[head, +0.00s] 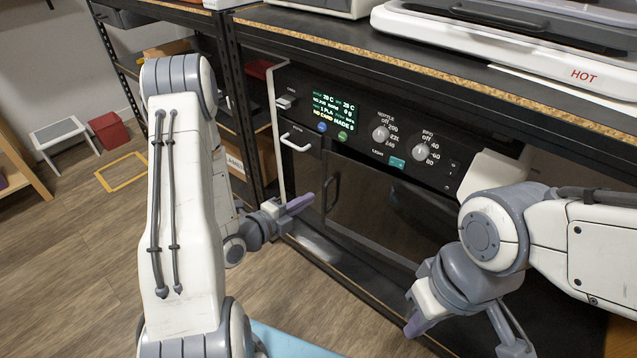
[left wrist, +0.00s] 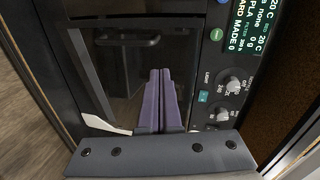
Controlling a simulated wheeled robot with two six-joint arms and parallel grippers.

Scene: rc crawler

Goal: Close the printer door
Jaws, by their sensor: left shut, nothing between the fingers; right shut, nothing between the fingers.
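The printer (head: 290,85) stands under the bench, with a black control panel, a lit screen and two knobs across its top. Its dark, see-through door (head: 385,205) is below the panel, with an upright handle (head: 331,192) near its left edge. The door looks nearly in line with the front; I cannot tell whether it is fully shut. The door also shows in the left wrist view (left wrist: 118,75). My left gripper (head: 300,203) is shut and empty, in front of the door's left side. My right gripper (head: 413,322) is shut and empty, low in front of the printer's right part.
The black bench (head: 330,38) with a raw board edge overhangs the printer. A white machine marked HOT (head: 500,35) stands on it. A black shelf rack is at the left. A step stool (head: 60,130) and red box (head: 108,130) stand beyond open wooden floor.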

